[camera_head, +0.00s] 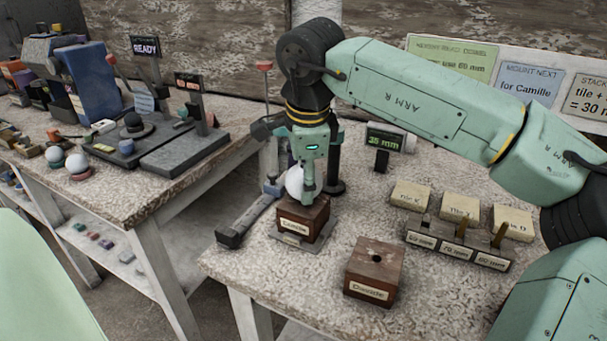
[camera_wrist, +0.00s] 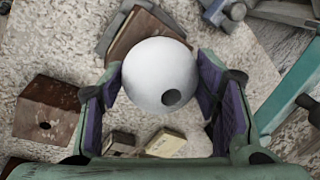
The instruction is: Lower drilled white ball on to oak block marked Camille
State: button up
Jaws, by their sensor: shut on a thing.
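My gripper (camera_head: 305,192) is shut on the white ball (camera_head: 293,182). In the wrist view the ball (camera_wrist: 158,68) sits between both fingers, with its dark drilled hole (camera_wrist: 171,98) facing the camera. The ball is above or just behind a brown wooden block (camera_head: 313,221) on a grey plate; I cannot tell whether they touch. That block's label is too small to read surely.
Pale tiles (camera_head: 411,196) and a rack with upright pegs (camera_head: 458,245) stand to the right. A display (camera_head: 386,141) reading 35 mm stands behind. A grey bar (camera_head: 246,220) lies left of the gripper. Bare tabletop surrounds the second block.

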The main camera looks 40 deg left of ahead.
jog(key=shift+f+b, duration=0.35)
jog(key=shift+f, duration=0.25)
jog(key=o, duration=1.4)
jog(key=shift+c, duration=0.2)
jog(key=shift+r, duration=0.2)
jog(key=shift+r+p, duration=1.65)
jog(key=shift+r, duration=0.25)
